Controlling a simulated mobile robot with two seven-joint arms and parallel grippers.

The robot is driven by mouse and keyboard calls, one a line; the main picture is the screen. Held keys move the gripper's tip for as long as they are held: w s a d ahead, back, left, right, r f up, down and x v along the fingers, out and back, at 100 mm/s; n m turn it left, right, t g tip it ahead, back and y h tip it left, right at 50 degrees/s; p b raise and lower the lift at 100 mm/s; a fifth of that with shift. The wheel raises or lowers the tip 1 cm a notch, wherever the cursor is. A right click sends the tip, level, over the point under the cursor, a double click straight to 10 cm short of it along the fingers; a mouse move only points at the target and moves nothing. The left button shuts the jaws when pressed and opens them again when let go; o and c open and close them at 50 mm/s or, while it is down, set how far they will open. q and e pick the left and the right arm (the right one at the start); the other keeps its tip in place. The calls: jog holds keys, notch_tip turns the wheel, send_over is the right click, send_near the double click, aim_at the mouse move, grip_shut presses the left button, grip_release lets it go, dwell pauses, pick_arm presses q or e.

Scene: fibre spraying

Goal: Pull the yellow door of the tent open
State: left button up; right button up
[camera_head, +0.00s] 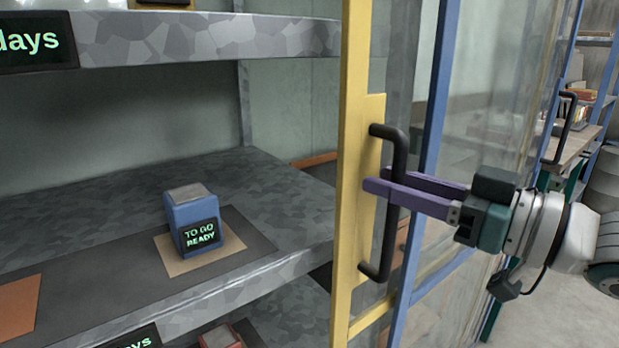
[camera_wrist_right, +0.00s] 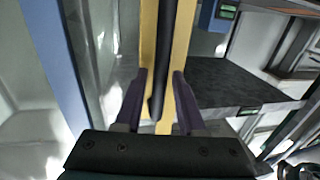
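The yellow door frame (camera_head: 353,120) of the tent stands upright right of centre in the head view. It also shows in the right wrist view (camera_wrist_right: 181,45). A black bar handle (camera_head: 397,235) is mounted upright on it and runs between the fingers in the wrist view (camera_wrist_right: 164,60). My right gripper (camera_head: 375,186) reaches in from the right, its purple fingers on either side of the handle. In the wrist view (camera_wrist_right: 160,88) gaps show between the fingers and the handle, so it is open around it. My left gripper is not in view.
Grey shelves (camera_head: 285,212) stand left of the door frame, with a blue box (camera_head: 191,221) reading "TO GO READY" on the middle one. A blue upright (camera_head: 432,120) and a clear panel (camera_head: 497,110) are behind the gripper. A second black handle (camera_head: 566,128) is farther right.

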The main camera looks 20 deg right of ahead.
jog(key=shift+o, duration=0.6)
jog(key=p+v, duration=0.1)
jog(key=v, duration=0.9)
